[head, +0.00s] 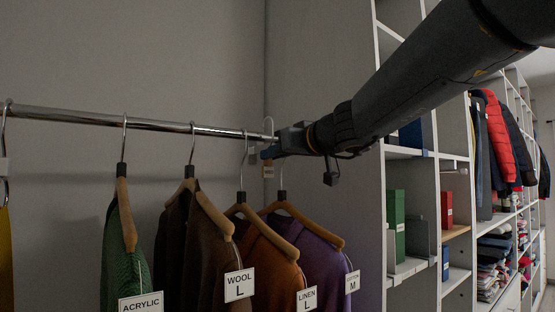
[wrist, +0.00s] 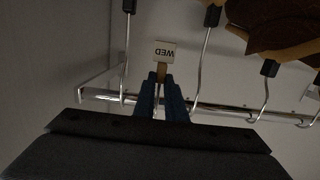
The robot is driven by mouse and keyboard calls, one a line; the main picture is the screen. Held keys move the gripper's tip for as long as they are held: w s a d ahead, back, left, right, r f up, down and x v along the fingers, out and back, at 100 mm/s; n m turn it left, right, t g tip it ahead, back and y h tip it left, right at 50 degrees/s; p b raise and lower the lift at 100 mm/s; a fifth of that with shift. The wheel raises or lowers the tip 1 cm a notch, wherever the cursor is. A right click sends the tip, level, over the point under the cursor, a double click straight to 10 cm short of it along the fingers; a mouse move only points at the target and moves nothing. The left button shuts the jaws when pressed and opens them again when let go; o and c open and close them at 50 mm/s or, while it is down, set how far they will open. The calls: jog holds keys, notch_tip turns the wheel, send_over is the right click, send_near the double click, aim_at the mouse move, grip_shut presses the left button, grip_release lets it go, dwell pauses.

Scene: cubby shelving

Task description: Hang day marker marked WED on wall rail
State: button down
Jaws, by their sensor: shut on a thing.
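The WED day marker is a small pale tag (wrist: 165,52) on a tan stem, and its lettering reads upside down in the wrist view. My gripper (wrist: 162,82) is shut on its stem with blue fingertips. In the head view the marker (head: 268,171) hangs just below my gripper (head: 268,153), partly hidden. The chrome wall rail (head: 150,123) runs from the left to its end by my gripper; in the wrist view the rail (wrist: 232,109) passes behind the fingers.
Hangers with a green garment (head: 128,245), a brown one (head: 185,235), an orange one (head: 268,260) and a purple sweater (head: 315,255) hang close by. The purple sweater's hanger is nearest my gripper. Cubby shelving (head: 380,120) stands to the right.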

aim_at(270, 165)
jog(key=shift+b+x, duration=0.45)
jog(key=shift+x, duration=0.55)
jog(key=shift+s+f+b, duration=0.1)
jog(key=shift+f+b, duration=1.2)
jog(key=shift+b, duration=0.5)
jog(key=c, duration=1.7)
grip_release()
jog(key=b+v, duration=0.2)
jog(key=v, duration=0.5)
jog(key=shift+s+d, duration=0.2)
jog(key=shift+s, duration=0.15)
jog(key=shift+r, duration=0.15)
